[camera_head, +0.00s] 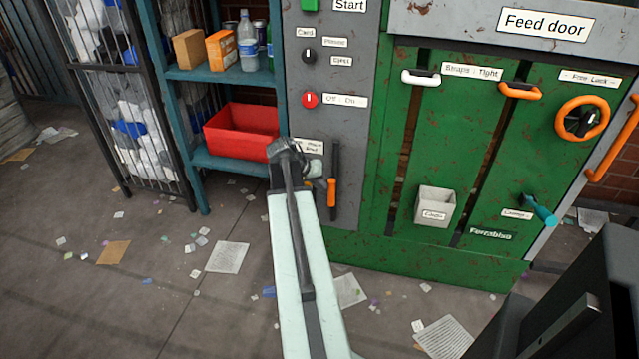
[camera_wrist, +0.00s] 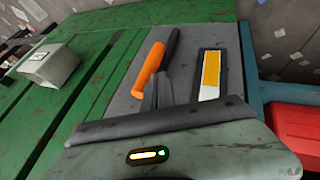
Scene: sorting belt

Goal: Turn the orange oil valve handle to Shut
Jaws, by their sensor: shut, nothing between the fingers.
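A lever with an orange grip (camera_head: 332,192) and black parts hangs upright on the grey panel (camera_head: 345,60), left of the green door. I cannot read an oil or Shut marking beside it. In the wrist view the orange grip (camera_wrist: 150,68) lies just beyond my finger tips, with a black bar next to it. My gripper (camera_wrist: 157,93) is shut and empty, close to the orange grip. I cannot tell whether it touches. In the head view my arm hides most of the gripper and part of a white label (camera_head: 309,146) left of the lever.
A yellow-orange plate (camera_wrist: 210,72) with a black and white frame is right of the grip in the wrist view. A teal shelf (camera_head: 232,75) with a red bin (camera_head: 236,130) stands left of the panel. The green door (camera_head: 440,150) carries other handles and a grey box (camera_head: 434,204).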

